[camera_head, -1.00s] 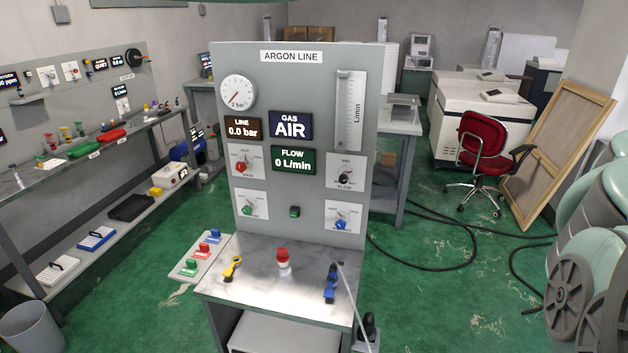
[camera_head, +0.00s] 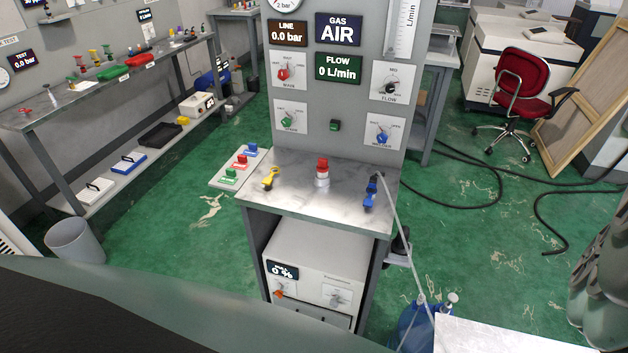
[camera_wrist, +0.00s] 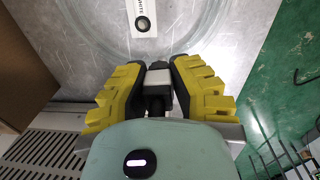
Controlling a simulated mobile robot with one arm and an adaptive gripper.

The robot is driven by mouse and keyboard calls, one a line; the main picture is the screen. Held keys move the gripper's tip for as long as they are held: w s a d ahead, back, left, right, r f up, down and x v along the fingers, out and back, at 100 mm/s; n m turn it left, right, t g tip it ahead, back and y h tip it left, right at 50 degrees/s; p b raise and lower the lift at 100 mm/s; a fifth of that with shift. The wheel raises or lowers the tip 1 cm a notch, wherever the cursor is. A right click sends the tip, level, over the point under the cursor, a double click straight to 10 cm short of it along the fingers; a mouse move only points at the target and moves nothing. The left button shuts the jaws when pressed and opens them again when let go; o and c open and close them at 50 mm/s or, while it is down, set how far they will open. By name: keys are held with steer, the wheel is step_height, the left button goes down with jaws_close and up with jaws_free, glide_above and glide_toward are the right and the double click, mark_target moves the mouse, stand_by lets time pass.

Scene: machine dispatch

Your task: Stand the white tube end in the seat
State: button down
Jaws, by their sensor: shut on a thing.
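My gripper (camera_wrist: 158,85), with yellow-padded fingers, shows only in the wrist view. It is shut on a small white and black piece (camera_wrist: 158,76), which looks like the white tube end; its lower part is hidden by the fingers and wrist. A white tag (camera_wrist: 144,14), partly cut off and seeming to read "WHITE", lies just beyond the fingertips on a grey metal surface. A clear coiled tube (camera_wrist: 72,30) curves around the tag. I cannot identify the seat for certain in either view.
The bench (camera_head: 300,195) under the panel holds a yellow fitting (camera_head: 270,178), a red-capped fitting (camera_head: 322,172) and a blue fitting (camera_head: 370,191). A thin pale hose (camera_head: 405,240) runs down to a blue cylinder (camera_head: 413,322). A brown panel (camera_wrist: 20,70) and slotted metal (camera_wrist: 40,150) flank my gripper's left.

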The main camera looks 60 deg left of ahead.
steer(key=shift+m, duration=0.6)
steer(key=s+f, duration=0.1)
steer(key=s+d+f, duration=0.1)
steer(key=s+f, duration=0.1)
steer(key=shift+s+f, duration=0.2)
steer(key=shift+f+b, duration=2.35)
steer(key=shift+b, duration=0.1)
steer(key=shift+f+b, duration=1.2)
steer(key=shift+c, duration=1.8)
jaws_free()
steer(key=shift+r, duration=0.2)
